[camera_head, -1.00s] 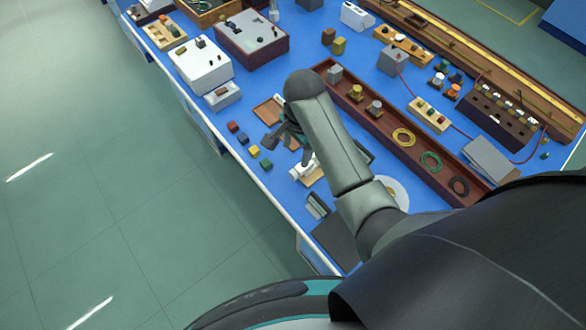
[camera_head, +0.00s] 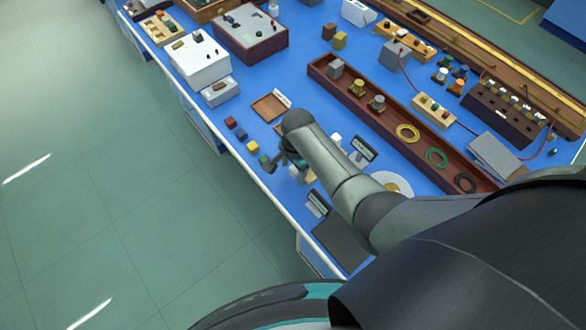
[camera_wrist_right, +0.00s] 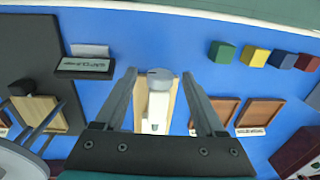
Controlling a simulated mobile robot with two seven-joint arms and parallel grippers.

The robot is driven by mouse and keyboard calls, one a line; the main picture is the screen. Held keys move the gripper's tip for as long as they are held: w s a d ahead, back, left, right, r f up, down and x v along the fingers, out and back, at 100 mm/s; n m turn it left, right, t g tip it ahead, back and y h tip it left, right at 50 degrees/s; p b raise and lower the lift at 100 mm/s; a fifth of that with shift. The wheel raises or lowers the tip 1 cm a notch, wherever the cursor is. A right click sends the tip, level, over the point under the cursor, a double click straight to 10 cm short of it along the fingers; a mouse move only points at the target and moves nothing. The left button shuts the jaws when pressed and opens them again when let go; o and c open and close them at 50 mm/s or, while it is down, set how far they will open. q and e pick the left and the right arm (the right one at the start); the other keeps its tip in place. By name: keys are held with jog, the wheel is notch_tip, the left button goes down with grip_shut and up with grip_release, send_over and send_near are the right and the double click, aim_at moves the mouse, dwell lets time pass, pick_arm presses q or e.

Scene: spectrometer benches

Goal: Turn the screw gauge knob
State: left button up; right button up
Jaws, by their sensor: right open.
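The screw gauge (camera_wrist_right: 157,108) shows in the right wrist view as a white body on a pale wooden base. Its round grey knob (camera_wrist_right: 160,79) is at the upper end. My right gripper (camera_wrist_right: 160,78) is open, with one finger on each side of the knob and blue bench visible between fingers and gauge. I cannot tell its height above the bench. In the head view my right gripper (camera_head: 282,163) is over the bench's near edge, and the arm mostly hides the gauge. My left gripper is not in view.
Green (camera_wrist_right: 221,52), yellow (camera_wrist_right: 256,57), blue and red blocks line the bench edge. Two shallow wooden trays (camera_wrist_right: 240,118) lie beside the gauge. A small black sign (camera_wrist_right: 86,66) stands on its other side. A long brown rack (camera_head: 400,134) lies behind my arm.

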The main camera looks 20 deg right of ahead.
jog(key=shift+f, duration=0.1)
jog(key=shift+c, duration=0.4)
grip_shut()
